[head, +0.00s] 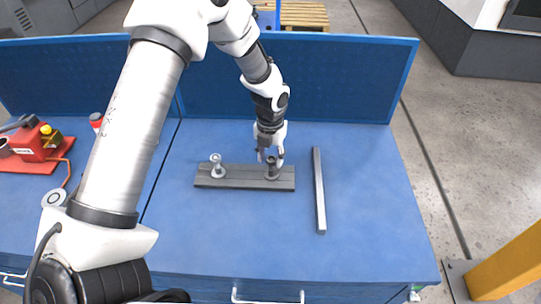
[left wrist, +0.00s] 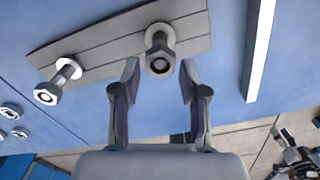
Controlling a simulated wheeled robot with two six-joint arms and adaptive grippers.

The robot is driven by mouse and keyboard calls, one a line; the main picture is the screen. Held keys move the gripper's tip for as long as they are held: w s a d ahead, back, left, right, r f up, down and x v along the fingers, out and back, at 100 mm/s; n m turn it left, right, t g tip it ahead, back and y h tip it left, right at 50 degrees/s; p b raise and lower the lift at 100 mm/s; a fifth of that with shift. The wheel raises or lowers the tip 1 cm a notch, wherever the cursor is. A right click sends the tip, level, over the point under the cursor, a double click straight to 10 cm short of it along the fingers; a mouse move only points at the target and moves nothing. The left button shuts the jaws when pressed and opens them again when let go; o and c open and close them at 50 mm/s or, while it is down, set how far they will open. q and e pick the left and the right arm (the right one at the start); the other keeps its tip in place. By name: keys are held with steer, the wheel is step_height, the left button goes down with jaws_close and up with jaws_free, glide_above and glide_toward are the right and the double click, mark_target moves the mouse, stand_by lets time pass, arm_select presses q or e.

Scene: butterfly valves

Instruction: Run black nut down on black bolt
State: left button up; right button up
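A grey plate (head: 245,178) lies on the blue bench with two upright bolts. The dark bolt with its black nut (head: 272,168) stands near the plate's right end. In the left wrist view that nut (left wrist: 160,64) sits at the near end of its bolt, its hole facing the camera. A lighter silver bolt with a nut (head: 216,162) stands near the left end; its nut (left wrist: 46,93) also shows in the left wrist view. My left gripper (head: 270,157) is over the dark bolt, pointing down. Its fingers (left wrist: 160,78) are open, one each side of the nut, with gaps visible.
A long grey bar (head: 319,190) lies right of the plate. A red device on a red base (head: 35,145) and a red-capped item (head: 96,119) are at the left. A blue panel (head: 330,75) closes the back. The bench front is clear.

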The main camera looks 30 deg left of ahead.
arm_select(q)
steer(key=n, duration=0.1)
steer(key=n+p, duration=0.1)
steer(key=n, duration=0.1)
steer(key=shift+r, duration=0.25)
steer(key=shift+w+n+p, duration=0.1)
steer(key=shift+n+p, duration=0.5)
steer(key=shift+n, duration=0.6)
steer(key=n+p, duration=0.1)
steer(key=n, duration=0.5)
steer(key=shift+w+d+n+p, duration=0.1)
steer(key=shift+w+n+p, duration=0.1)
steer(key=shift+n+p, duration=0.15)
steer(key=n+p, duration=0.1)
steer(key=n, duration=0.5)
steer(key=shift+w+n+p, duration=0.2)
steer(key=shift+n+p, duration=0.15)
steer(key=shift+p, duration=0.05)
steer(key=n+p, duration=0.1)
steer(key=n, duration=0.3)
steer(key=shift+f, duration=0.1)
steer(key=shift+w+f+n, duration=0.1)
steer(key=shift+f+n, duration=0.05)
steer(key=shift+n, duration=0.45)
steer(key=shift+d, duration=0.1)
jaws_close()
